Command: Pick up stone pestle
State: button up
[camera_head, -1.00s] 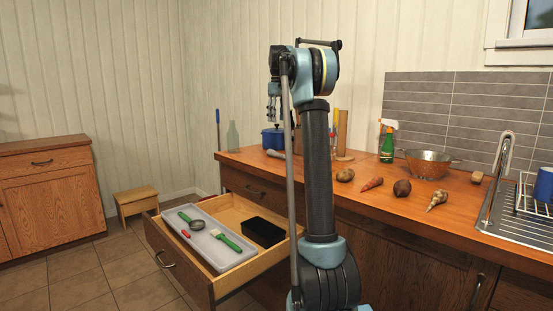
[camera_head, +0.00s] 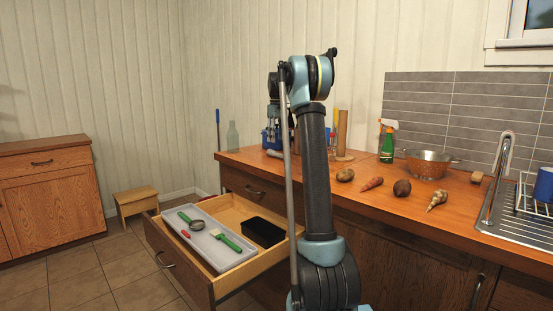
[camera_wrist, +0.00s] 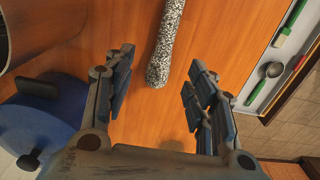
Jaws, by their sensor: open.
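The stone pestle (camera_wrist: 167,42) is a speckled grey-and-white rod lying on the wooden counter. In the wrist view its rounded end points down between my fingers, and its far end runs out of the top edge. In the head view a grey end of it (camera_head: 274,153) shows low beside my arm. My gripper (camera_wrist: 160,75) is open and empty above the counter, with one finger on each side of the pestle's near end, apart from it. In the head view my gripper (camera_head: 271,140) is in front of the blue pot.
A blue pot (camera_wrist: 45,122) with a dark handle stands close to the left of my gripper. The open drawer (camera_head: 203,276) holds a grey tray (camera_head: 232,263) with utensils. Several vegetables, a spray bottle (camera_head: 387,144) and a copper colander (camera_head: 428,164) are farther right on the counter.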

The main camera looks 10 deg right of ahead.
aim_at(278, 155)
jog(key=shift+s+a+f, duration=0.1)
jog(key=shift+f, duration=3.6)
grip_shut()
